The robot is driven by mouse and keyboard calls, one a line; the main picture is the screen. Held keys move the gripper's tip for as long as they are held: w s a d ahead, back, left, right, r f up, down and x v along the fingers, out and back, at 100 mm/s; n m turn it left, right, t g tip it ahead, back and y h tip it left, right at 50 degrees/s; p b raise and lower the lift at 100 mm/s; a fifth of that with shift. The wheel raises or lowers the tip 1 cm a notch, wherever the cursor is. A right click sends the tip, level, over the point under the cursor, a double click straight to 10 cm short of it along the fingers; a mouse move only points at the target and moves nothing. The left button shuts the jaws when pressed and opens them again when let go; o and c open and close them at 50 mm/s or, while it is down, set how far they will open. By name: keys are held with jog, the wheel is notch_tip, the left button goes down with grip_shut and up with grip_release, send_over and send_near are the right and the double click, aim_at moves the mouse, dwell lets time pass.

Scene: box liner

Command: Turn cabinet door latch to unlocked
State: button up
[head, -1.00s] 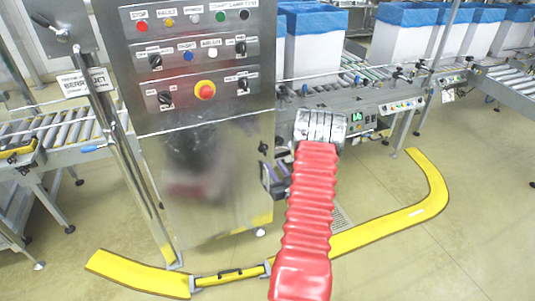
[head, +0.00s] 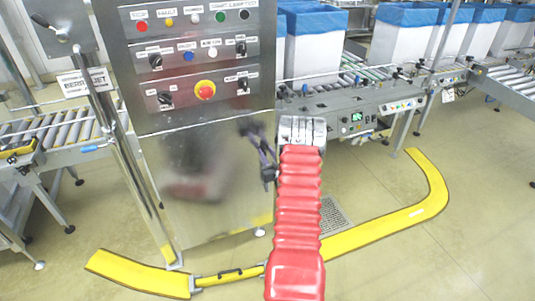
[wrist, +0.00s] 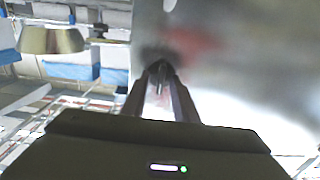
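The steel cabinet (head: 205,215) stands in the middle of the head view, with its door below the control panel. My gripper (head: 251,134) is at the door's right edge, where its dark fingers cover the latch. In the wrist view, my gripper (wrist: 161,70) points at the shiny door face (wrist: 215,60). The two fingers run close together, with a narrow gap between them. A small dark shape shows between the tips; I cannot tell whether it is the latch or whether the fingers grip it. The latch's angle is hidden.
An emergency stop button (head: 205,90) and several knobs are on the panel above. A conveyor (head: 350,100) with blue-lined white boxes (head: 405,40) runs behind on the right. A yellow floor guard (head: 390,229) curves around the front. The floor on the right is clear.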

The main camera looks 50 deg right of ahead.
jog(key=shift+c, duration=0.7)
grip_shut()
jog(key=shift+s+d, duration=0.1)
jog(key=shift+d, duration=0.1)
jog(key=shift+a, duration=0.1)
